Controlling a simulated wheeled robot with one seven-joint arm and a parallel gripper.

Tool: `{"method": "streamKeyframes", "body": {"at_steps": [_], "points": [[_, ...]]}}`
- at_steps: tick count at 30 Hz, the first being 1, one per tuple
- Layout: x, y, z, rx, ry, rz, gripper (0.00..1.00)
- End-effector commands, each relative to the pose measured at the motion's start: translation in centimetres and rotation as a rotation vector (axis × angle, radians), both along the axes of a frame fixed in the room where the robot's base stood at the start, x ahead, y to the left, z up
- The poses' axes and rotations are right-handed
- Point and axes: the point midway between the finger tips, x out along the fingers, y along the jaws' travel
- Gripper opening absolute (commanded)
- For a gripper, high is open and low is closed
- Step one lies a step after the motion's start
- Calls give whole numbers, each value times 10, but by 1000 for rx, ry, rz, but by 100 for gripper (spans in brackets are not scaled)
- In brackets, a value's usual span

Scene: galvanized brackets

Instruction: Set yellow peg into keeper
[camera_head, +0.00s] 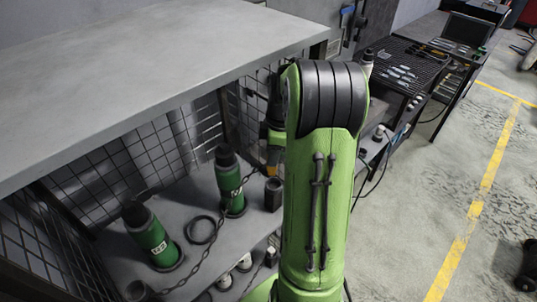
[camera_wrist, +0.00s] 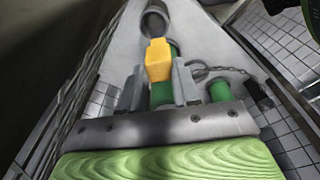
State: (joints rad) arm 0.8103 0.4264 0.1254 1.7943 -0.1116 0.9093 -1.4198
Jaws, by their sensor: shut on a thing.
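The yellow peg (camera_wrist: 158,62) is between the two fingers of my gripper (camera_wrist: 158,88) in the wrist view. The gripper is shut on it. In the head view a small part of the yellow peg (camera_head: 272,156) shows at the left edge of my arm, which hides most of the gripper. A dark open cup (camera_head: 273,194), which looks like the keeper, stands on the shelf below the peg in the head view. In the wrist view a grey round open mouth (camera_wrist: 155,20) lies just beyond the peg's far end. The peg is apart from the cup in the head view.
Two green cylinders with dark tops (camera_head: 152,238) (camera_head: 231,184) stand on the lower shelf (camera_head: 205,262). A chain (camera_head: 208,252) and a black ring (camera_head: 203,230) lie near them. A grey top (camera_head: 150,65) overhangs the shelf, with mesh walls (camera_head: 150,150) behind.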

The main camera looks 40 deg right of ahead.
Motion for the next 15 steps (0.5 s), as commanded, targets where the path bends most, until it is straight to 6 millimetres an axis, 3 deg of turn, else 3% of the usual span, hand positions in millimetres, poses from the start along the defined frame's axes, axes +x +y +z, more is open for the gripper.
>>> {"method": "streamKeyframes", "body": {"at_steps": [15], "points": [[-1,-3,-49,2,3,-2,0]]}}
